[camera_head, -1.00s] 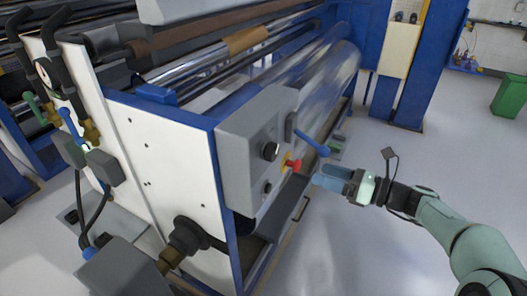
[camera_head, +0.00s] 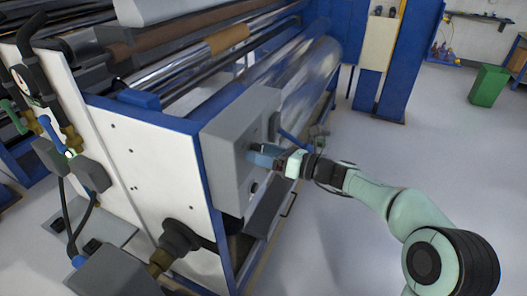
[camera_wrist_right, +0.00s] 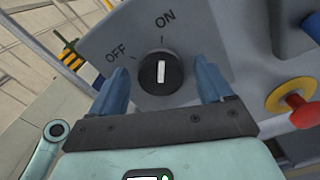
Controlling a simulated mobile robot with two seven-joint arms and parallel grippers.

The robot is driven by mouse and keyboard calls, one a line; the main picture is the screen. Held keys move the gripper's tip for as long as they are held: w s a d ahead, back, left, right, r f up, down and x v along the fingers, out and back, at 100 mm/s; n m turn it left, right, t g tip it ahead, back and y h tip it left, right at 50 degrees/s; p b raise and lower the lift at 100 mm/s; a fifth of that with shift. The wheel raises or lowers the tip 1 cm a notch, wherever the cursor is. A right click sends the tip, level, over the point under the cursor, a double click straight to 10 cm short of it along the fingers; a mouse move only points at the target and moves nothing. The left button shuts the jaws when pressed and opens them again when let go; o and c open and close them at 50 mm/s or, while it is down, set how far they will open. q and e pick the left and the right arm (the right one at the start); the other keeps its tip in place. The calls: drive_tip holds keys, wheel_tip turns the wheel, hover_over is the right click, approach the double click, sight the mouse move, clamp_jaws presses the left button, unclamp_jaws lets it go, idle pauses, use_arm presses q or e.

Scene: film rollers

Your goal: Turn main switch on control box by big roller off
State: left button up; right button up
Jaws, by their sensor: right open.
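The grey control box (camera_head: 222,160) is fixed to the end of the machine beside the big roller (camera_head: 312,85). In the right wrist view its main switch (camera_wrist_right: 160,74) is a round black knob with a white mark. The mark points up toward the ON label (camera_wrist_right: 165,18); the OFF label (camera_wrist_right: 117,55) is at the upper left. My right gripper (camera_head: 258,154) is open at the box face. Its blue fingers stand on either side of the knob in the right wrist view, with a gap on each side. In the head view the gripper partly hides the knob. My left gripper is not in view.
A red button (camera_wrist_right: 301,112) on a yellow base sits right of the switch in the right wrist view. A blue handle (camera_head: 293,139) is behind my right gripper. The floor (camera_head: 430,150) to the right is clear, with a green bin (camera_head: 489,86) far off.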

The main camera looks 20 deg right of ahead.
drive_tip(key=shift+a, duration=0.1)
drive_tip(key=c, duration=1.1)
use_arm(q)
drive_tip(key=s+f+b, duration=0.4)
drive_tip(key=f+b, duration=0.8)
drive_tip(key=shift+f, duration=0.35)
use_arm(e)
drive_tip(key=shift+o, duration=0.2)
drive_tip(key=shift+s+a+n, duration=0.1)
drive_tip(key=shift+a+n, duration=0.05)
drive_tip(key=shift+n, duration=6.75)
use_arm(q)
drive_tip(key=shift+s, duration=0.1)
use_arm(e)
drive_tip(key=o, duration=1.1)
drive_tip(key=shift+c, duration=0.2)
